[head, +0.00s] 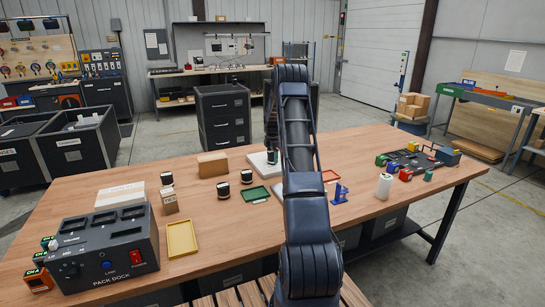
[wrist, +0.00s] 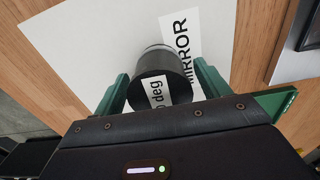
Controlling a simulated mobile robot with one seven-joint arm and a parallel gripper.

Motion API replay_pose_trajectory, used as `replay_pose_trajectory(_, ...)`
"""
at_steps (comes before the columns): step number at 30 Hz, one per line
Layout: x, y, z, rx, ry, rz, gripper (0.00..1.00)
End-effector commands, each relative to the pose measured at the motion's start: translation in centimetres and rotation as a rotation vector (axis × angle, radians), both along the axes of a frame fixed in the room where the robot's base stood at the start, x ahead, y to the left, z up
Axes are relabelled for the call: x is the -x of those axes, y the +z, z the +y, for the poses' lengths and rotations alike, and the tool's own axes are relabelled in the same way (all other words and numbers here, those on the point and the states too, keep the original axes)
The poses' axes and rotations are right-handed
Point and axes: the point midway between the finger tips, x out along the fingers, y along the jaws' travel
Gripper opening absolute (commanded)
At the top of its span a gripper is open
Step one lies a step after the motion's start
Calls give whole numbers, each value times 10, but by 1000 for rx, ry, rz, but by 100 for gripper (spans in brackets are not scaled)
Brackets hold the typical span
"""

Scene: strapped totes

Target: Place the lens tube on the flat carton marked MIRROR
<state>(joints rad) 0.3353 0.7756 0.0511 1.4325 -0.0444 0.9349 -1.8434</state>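The flat white carton marked MIRROR (head: 258,167) lies on the table behind my arm. It fills much of the wrist view (wrist: 80,60), its printed label partly covered. A black lens tube with a white label ending in "0 deg" (wrist: 170,92) is over the carton; it also shows at the carton in the head view (head: 272,157). My gripper (wrist: 162,72) has its green fingers on either side of the tube, close against it, and looks shut on it. I cannot tell whether the tube's far end touches the carton.
Similar dark cylinders stand nearby (head: 223,190). Left are a cardboard box (head: 212,164), a white box (head: 121,195), a yellow tray (head: 182,238) and the PACK DOCK unit (head: 105,250). A green tray (head: 256,195) lies in front. A white bottle (head: 384,186) stands right.

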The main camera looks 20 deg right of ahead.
Motion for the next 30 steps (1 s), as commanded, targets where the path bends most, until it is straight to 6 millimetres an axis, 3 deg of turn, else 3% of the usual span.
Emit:
replay_pose_trajectory(11,0,11,0,0,0,-2,75)
replay_pose_trajectory(24,-1,90,-1,1,0,-3,75)
replay_pose_trajectory(30,0,114,0,1,0,-2,75)
